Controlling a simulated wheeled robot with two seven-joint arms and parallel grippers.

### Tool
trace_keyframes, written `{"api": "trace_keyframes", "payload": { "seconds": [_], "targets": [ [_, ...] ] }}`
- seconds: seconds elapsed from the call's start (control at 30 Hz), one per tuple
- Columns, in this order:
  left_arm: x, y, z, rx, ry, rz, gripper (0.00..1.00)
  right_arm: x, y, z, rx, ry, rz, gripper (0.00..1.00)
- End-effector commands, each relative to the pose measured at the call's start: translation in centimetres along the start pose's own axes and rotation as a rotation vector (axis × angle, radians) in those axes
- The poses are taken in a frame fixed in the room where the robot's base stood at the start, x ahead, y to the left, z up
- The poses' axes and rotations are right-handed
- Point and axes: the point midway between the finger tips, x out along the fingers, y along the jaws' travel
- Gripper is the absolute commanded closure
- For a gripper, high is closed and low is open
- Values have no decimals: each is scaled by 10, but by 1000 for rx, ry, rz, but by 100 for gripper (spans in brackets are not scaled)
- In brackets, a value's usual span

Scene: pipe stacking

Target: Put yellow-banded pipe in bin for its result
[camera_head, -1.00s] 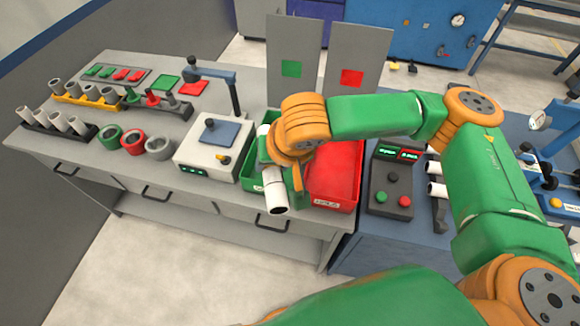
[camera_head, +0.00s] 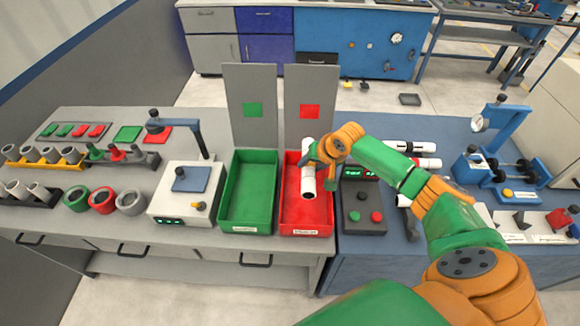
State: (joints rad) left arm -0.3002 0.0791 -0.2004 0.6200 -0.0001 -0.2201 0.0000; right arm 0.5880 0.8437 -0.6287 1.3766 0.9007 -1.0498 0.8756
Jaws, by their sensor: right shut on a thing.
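A white pipe (camera_head: 308,182) is held by my right gripper (camera_head: 325,167). The gripper is shut on it. The pipe is above the red bin (camera_head: 307,232), its open end toward the front; I cannot make out a yellow band on it. The green bin (camera_head: 246,229) stands directly left of the red one and looks empty. My left gripper is not in view.
A grey gauge box (camera_head: 184,190) stands left of the bins. A button box (camera_head: 364,205) stands right of the red bin. Pipe racks (camera_head: 45,160) and several rings (camera_head: 102,200) are at the left. More pipes (camera_head: 410,147) lie at the right.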

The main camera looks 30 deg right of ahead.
Motion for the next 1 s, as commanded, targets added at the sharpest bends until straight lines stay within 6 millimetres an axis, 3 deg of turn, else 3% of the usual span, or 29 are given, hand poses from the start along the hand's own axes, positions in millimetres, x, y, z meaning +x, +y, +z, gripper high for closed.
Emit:
{"api": "trace_keyframes", "payload": {
  "seconds": [0.17, 0.5, 0.8, 1.0],
  "targets": [
    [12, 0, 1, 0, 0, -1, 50, 9, 4, 3, 0, 1, -1, 100],
    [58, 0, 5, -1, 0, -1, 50, 42, 15, 18, -2, 0, -1, 100],
    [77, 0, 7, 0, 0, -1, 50, 74, 26, 31, 1, -2, -2, 100],
    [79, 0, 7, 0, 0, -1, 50, 79, 28, 33, 0, -1, -2, 100]
  ]
}}
